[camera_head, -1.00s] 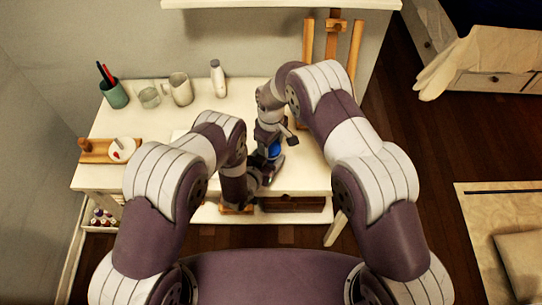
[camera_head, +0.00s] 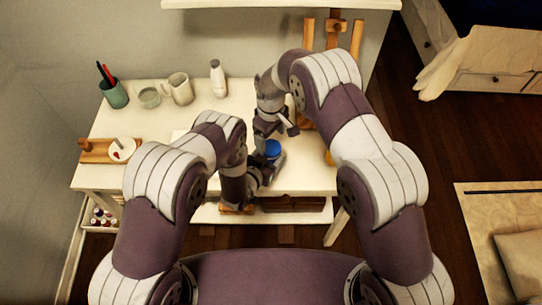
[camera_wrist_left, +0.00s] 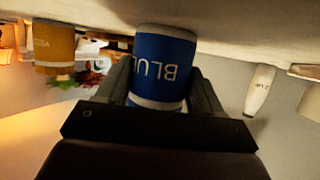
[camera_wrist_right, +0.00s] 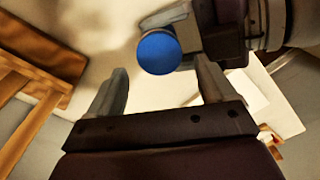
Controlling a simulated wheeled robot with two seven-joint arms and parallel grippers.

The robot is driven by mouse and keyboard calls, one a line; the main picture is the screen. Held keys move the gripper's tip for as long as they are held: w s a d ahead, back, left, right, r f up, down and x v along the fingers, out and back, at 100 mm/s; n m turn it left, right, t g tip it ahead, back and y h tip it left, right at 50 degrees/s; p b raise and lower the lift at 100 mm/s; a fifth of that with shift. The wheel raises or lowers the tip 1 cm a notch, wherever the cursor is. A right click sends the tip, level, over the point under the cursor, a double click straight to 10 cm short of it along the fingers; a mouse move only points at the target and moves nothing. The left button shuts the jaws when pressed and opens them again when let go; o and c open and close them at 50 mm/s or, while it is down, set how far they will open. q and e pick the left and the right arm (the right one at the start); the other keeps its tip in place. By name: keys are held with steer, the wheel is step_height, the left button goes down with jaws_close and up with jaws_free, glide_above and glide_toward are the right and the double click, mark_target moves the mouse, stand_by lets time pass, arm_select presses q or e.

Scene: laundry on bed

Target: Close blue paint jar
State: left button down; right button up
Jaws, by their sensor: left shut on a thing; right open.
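The blue paint jar (camera_wrist_left: 160,62) carries a "BLUE" label that reads upside down in the left wrist view. My left gripper (camera_wrist_left: 160,88) is shut around its sides. In the head view the jar's round blue top (camera_head: 272,149) shows over the table. The same smooth blue disc (camera_wrist_right: 158,53) faces the camera in the right wrist view; I see no separate lid. My right gripper (camera_wrist_right: 160,68) is open and empty, with its fingers apart on both sides of the blue top in that picture. It stands off from the jar.
The white table (camera_head: 150,120) holds a green pen cup (camera_head: 117,95), a glass (camera_head: 149,97), a mug (camera_head: 181,89), a white bottle (camera_head: 218,78) and a wooden tray (camera_head: 97,151) with a white dish (camera_head: 122,150). A wooden easel (camera_head: 308,40) stands behind my right arm. A yellow jar (camera_wrist_left: 54,45) shows in the left wrist view.

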mark_target(271, 147)
steer(key=shift+r, duration=0.15)
steer(key=shift+r, duration=0.1)
steer(key=shift+c, duration=1.3)
step_height(271, 147, up, 4)
steer(key=m, duration=0.5)
steer(key=shift+f+m, duration=0.25)
steer(key=shift+m, duration=0.05)
steer(key=shift+f, duration=4.05)
